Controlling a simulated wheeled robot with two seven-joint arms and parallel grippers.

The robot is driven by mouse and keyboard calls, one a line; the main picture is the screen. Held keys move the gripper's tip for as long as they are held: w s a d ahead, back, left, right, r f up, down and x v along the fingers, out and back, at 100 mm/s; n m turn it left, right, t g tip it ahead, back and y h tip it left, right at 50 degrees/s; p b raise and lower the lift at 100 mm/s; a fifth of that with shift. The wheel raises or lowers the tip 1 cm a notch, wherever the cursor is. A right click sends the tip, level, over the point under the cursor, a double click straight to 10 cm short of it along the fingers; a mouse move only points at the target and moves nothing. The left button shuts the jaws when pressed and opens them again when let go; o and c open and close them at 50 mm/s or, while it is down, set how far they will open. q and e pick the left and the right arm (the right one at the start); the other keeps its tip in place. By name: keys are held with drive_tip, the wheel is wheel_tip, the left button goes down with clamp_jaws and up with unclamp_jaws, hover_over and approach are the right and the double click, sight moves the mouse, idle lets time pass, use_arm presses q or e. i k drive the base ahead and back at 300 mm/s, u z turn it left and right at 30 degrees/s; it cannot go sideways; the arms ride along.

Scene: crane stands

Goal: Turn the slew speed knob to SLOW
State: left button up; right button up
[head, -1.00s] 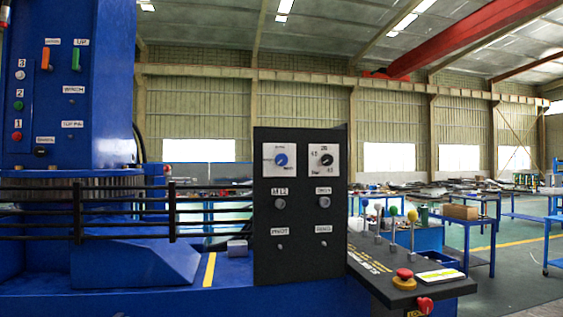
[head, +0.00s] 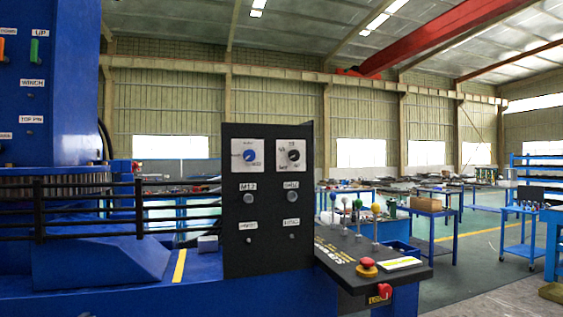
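A black upright control panel (head: 268,220) stands in the middle of the head view. A blue knob (head: 250,155) sits on a white plate at the panel's upper left. A black knob (head: 294,155) sits on a second white plate to its right, with small scale marks. The lettering on both plates is too small to read, so I cannot tell which is the slew speed knob or where either points. Neither of my grippers is in view.
A sloping black console (head: 345,258) with several ball-topped levers and a red mushroom button (head: 367,265) juts out right of the panel. A black railing (head: 90,207) and blue crane column (head: 50,90) stand at left. Open floor (head: 480,270) lies at right.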

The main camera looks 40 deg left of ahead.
sight(249, 155)
drive_tip(key=k, duration=0.9)
drive_tip(key=u, duration=0.9)
drive_tip(key=i, duration=0.55)
drive_tip(key=u, duration=0.05)
